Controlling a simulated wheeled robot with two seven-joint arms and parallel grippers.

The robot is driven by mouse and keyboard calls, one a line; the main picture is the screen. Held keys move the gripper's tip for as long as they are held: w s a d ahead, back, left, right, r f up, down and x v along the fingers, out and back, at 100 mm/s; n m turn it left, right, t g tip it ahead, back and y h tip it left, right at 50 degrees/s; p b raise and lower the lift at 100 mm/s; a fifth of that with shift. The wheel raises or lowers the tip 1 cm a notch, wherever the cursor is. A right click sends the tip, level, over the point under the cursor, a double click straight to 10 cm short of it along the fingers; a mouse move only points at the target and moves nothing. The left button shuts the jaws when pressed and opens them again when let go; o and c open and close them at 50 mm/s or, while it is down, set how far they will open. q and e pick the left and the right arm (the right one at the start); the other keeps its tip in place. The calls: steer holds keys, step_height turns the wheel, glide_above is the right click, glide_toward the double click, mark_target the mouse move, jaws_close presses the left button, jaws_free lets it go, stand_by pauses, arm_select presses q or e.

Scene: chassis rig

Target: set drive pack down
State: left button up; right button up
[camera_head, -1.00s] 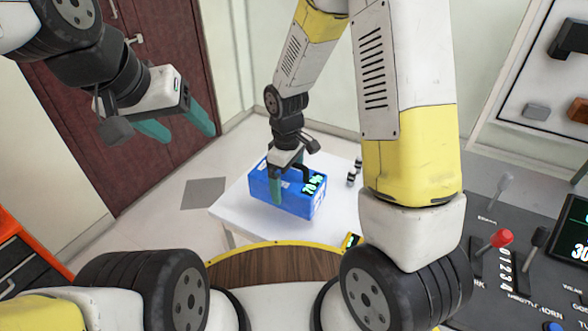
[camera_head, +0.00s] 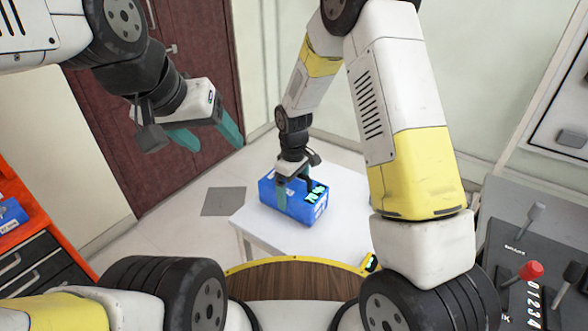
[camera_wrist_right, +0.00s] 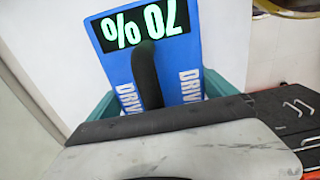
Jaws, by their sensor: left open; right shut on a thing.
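The drive pack (camera_head: 307,208) is a blue box with a dark handle and a green-lit 70 % display. It is at the white table (camera_head: 345,215) in the head view; I cannot tell if its base touches the top. My right gripper (camera_head: 293,192) is over it, shut on it, with a teal finger down its near side. The right wrist view shows the drive pack (camera_wrist_right: 188,75) close up, its display and handle facing the camera, with teal finger parts at its sides. My left gripper (camera_head: 208,138) is open and empty, in the air at the upper left.
An orange cabinet (camera_head: 45,205) with dark drawers stands at the left, with a blue item (camera_head: 12,215) on top. A grey control panel (camera_head: 525,250) with a red-knobbed lever is at the right. A dark red door (camera_head: 195,60) is behind. The table's right part is clear.

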steer(key=o, duration=1.7)
steer(key=shift+f, duration=0.1)
step_height(320, 180, up, 12)
steer(key=shift+d+r, duration=0.1)
steer(key=shift+r, duration=0.15)
steer(key=s+d+r+m+t+y, duration=0.1)
steer(key=s+d+r+m, duration=0.1)
steer(key=s+d+r, duration=0.35)
steer(key=s+d+r+m+t+y, duration=0.1)
steer(key=s+d+r+m+t, duration=0.15)
steer(key=r, duration=0.55)
steer(key=s+d+r+m+t, duration=0.1)
steer(key=s+d+r+m, duration=0.1)
steer(key=s, duration=0.4)
steer(key=s+d+r+m+t, duration=0.1)
steer(key=s+d+r+m, duration=0.2)
steer(key=s, duration=0.3)
steer(key=shift+s+d+r+m+t, duration=0.15)
steer(key=shift+s+d+m+t, duration=0.2)
steer(key=shift+d+m, duration=0.3)
